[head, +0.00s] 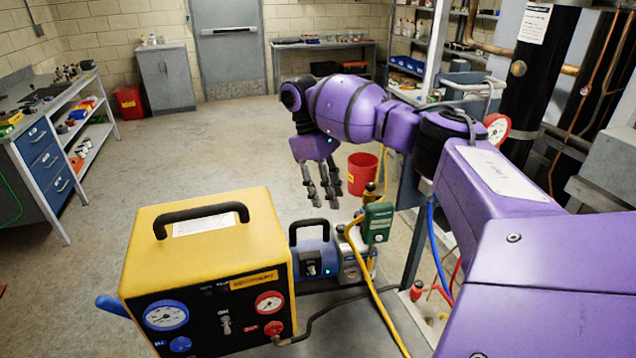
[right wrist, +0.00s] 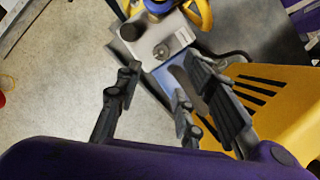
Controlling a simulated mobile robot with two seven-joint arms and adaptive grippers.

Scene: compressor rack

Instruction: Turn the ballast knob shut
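The pump (head: 345,258), blue with a grey end block, stands behind the yellow recovery machine (head: 200,265). In the right wrist view its grey block (right wrist: 150,40) carries a small round grey knob (right wrist: 161,50) on its top face, which may be the ballast knob; I cannot make it out in the head view. My right gripper (head: 323,196) is above the pump, fingers pointing down. In the right wrist view its fingers (right wrist: 160,98) are spread and empty, apart from the knob, which lies beyond the fingertips. My left gripper is not in view.
A yellow hose (head: 372,275) loops from the pump past a green gauge (head: 378,222). A black handle (head: 309,229) rises from the pump. The yellow machine's slotted side (right wrist: 260,90) is close to the right fingers. A red bucket (head: 362,172) stands behind; open floor lies left.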

